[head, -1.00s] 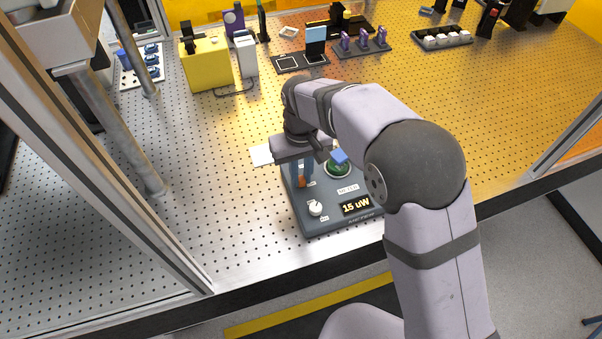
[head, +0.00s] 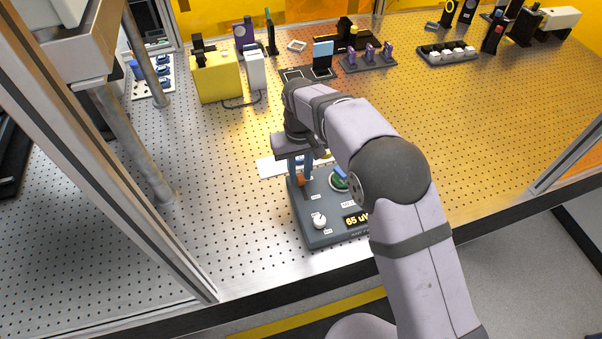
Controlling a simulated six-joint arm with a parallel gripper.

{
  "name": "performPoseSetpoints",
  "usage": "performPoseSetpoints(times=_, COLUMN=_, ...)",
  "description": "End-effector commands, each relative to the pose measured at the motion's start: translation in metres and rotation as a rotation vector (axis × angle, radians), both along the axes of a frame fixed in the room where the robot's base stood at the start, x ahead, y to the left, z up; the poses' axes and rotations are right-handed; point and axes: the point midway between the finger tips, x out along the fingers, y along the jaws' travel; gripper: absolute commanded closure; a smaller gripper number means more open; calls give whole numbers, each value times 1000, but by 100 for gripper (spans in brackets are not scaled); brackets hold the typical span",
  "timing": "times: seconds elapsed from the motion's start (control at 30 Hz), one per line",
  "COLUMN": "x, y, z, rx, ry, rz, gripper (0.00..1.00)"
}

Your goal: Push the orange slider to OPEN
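The orange slider (head: 300,180) sits at the far left part of a dark grey meter box (head: 310,234), close to the box's far edge. My gripper (head: 301,168) points down over that end of the box, with its bluish fingers at the slider. Whether the fingers touch or clasp the slider, and how far apart they are, is too small to tell. The labels by the slider are too small to read. The box's display (head: 356,220) reads about 65 uW, its right end hidden by my arm.
A white knob (head: 319,221) and a green round part (head: 339,182) are on the box, the latter partly behind my arm. A yellow block (head: 217,78) stands further back. The perforated table to the left is clear.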

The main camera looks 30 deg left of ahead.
Motion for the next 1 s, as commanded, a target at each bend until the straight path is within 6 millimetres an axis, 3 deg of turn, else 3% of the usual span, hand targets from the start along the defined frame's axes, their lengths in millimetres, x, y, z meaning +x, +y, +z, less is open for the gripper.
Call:
performPoseSetpoints(times=0.47, x=-1, y=-1, z=5, rx=-2, ry=2, rz=0, gripper=66)
performPoseSetpoints(times=1.0, x=0, y=0, z=67, rx=0, ry=0, rz=0, gripper=66)
